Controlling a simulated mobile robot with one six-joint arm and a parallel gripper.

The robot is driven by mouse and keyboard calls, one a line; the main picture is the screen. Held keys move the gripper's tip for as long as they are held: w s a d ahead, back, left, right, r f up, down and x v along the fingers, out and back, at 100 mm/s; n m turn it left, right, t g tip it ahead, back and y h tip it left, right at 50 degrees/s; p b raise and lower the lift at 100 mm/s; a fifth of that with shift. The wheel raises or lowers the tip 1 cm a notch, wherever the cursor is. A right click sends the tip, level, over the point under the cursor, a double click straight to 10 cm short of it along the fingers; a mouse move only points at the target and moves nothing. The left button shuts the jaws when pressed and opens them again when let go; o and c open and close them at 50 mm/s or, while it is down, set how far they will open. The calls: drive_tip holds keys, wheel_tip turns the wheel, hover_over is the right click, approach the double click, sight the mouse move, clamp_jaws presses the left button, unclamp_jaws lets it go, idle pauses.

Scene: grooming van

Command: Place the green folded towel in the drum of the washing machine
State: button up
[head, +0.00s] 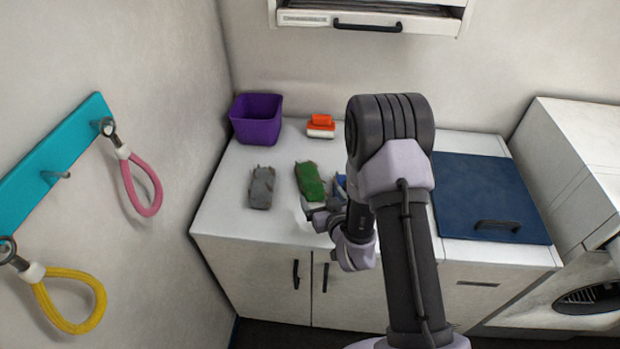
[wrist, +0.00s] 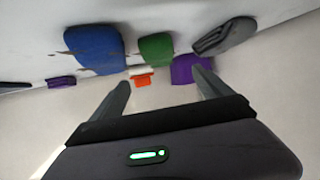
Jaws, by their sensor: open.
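The green folded towel (head: 309,181) lies flat on the white counter, between a grey towel and a blue one. It also shows in the wrist view (wrist: 156,50). My gripper (head: 318,213) is just in front of the green towel, toward the counter's front edge, apart from it. In the wrist view its two fingers are spread with nothing between them (wrist: 163,77). The washing machine (head: 545,300) stands at the right, its round dark drum opening (head: 590,298) partly cut off by the picture edge. The inside of the drum cannot be made out.
The grey towel (head: 262,187) lies left of the green one; the blue towel (head: 340,187) is partly hidden by my arm. A purple bin (head: 256,118) and orange-white brush (head: 321,126) stand behind. A dark blue lid (head: 490,195) lies right. Leash loops (head: 140,185) hang left.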

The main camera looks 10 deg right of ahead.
sight(312, 180)
drive_tip(key=b+x, duration=0.1)
drive_tip(key=x, duration=1.3)
